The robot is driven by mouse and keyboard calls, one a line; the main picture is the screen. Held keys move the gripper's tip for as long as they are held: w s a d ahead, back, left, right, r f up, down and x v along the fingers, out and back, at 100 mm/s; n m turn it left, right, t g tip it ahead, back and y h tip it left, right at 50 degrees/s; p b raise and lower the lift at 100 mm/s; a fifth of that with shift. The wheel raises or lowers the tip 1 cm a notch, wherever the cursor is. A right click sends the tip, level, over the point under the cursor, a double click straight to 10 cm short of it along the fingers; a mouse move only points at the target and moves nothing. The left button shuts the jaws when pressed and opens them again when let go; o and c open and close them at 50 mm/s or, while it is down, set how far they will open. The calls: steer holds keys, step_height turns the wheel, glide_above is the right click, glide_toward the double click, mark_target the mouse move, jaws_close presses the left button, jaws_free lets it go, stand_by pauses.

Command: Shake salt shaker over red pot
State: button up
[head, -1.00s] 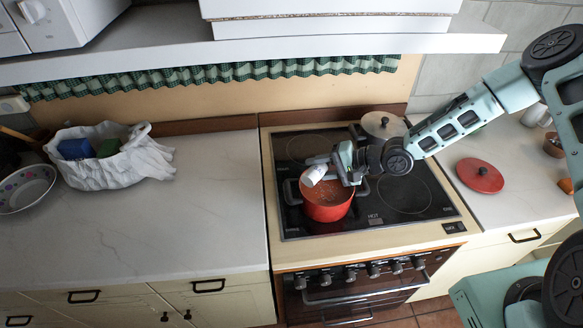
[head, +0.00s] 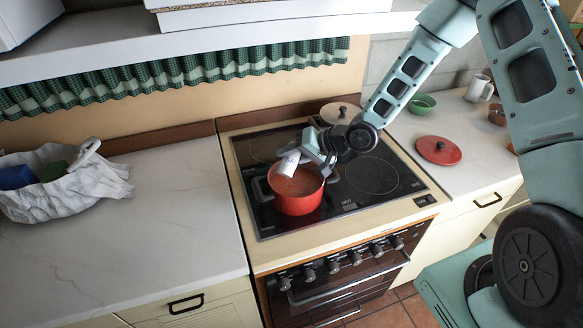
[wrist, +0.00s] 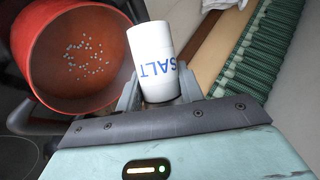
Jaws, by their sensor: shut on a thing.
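The white salt shaker (wrist: 156,58), with blue "SALT" lettering, is held between the fingers of my gripper (wrist: 160,92). In the head view the shaker (head: 288,163) is tilted above the far part of the red pot's opening. My gripper (head: 312,150) is shut on it. The red pot (head: 297,205) stands uncovered on the near left of the stove. In the wrist view the pot (wrist: 52,98) shows several small white grains on its reddish inside. I cannot tell which end of the shaker has the holes.
The black stovetop (head: 372,185) has free room right of the pot. A red lid (head: 438,150), green bowl (head: 422,103) and white mug (head: 480,88) are on the right counter. The left counter (head: 165,200) is mostly clear.

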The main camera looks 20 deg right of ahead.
steer(key=shift+w+d+r+n+t+h+b, duration=0.15)
steer(key=shift+n+t+h+b, duration=0.4)
steer(key=shift+b, duration=2.15)
steer(key=shift+w+d+r+n+t+h+b, duration=0.15)
steer(key=shift+n+t+h+b, duration=0.35)
steer(key=shift+b, duration=2.15)
steer(key=n+t+b, duration=0.1)
steer(key=b, duration=0.2)
steer(key=r+n+h+b, duration=0.1)
steer(key=b, duration=0.3)
steer(key=shift+w+d+t+h, duration=0.25)
steer(key=shift+w+d+t, duration=0.05)
steer(key=shift+t, duration=0.05)
steer(key=t+b, duration=0.1)
steer(key=b, duration=0.3)
steer(key=r+n+h+b, duration=0.1)
steer(key=b, duration=0.3)
steer(key=shift+w+d+n+t, duration=0.25)
steer(key=shift+w+t, duration=0.1)
steer(key=shift+t, duration=0.05)
steer(key=shift+d+r+b, duration=0.1)
steer(key=shift+r+b, duration=0.3)
steer(key=shift+b, duration=0.4)
